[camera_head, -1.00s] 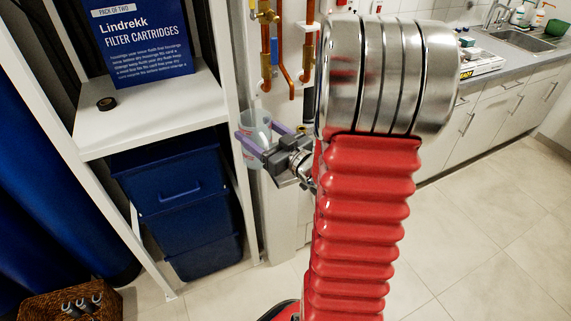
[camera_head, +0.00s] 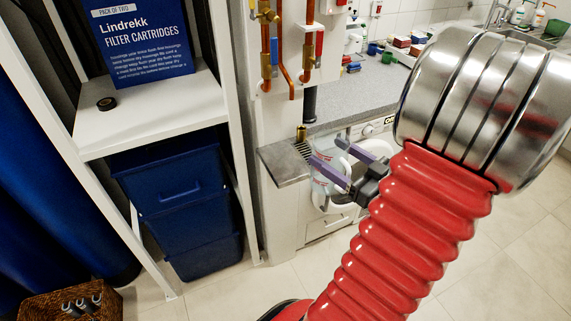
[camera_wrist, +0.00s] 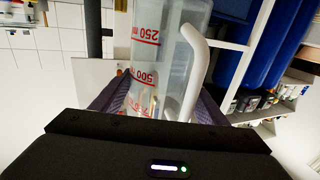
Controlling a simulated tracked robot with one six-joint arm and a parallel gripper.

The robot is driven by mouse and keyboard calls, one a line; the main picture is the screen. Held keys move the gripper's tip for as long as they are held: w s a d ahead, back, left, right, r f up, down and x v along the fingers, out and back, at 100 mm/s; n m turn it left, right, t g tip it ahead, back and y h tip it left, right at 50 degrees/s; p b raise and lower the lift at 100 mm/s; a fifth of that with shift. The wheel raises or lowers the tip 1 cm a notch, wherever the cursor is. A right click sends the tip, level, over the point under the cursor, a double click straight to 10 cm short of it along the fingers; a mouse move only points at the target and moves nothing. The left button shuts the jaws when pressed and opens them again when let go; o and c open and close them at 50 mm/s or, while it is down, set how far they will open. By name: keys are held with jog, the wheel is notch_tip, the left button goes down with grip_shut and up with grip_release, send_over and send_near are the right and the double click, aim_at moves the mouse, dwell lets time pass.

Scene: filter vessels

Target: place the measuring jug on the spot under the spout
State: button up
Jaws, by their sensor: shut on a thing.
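The measuring jug (camera_head: 326,196) is clear with red markings and hangs between the purple fingers of my gripper (camera_head: 327,152). In the wrist view the jug (camera_wrist: 160,60) shows red 250 and 500 marks and a white handle (camera_wrist: 194,70). My gripper (camera_wrist: 157,98) is shut on its body. A grey metal ledge with slots (camera_head: 280,165) sticks out from the pipe panel, left of the jug. A short brass fitting (camera_head: 301,132) shows above the ledge; I cannot tell whether it is the spout. The jug is in the air, right of the ledge.
Copper pipes with valves (camera_head: 267,50) rise above the ledge. A grey counter (camera_head: 350,95) with small items lies behind the jug. The floor at right is clear.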

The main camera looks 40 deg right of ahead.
jog(key=shift+s, duration=1)
jog(key=shift+w, duration=0.1)
jog(key=w, duration=1.7)
jog(key=shift+a, duration=0.2)
jog(key=shift+w, duration=0.1)
jog(key=shift+w+f, duration=0.15)
jog(key=shift+f, duration=0.75)
jog(key=shift+w+f, duration=0.15)
jog(key=shift+f, duration=0.75)
jog(key=shift+f, duration=0.1)
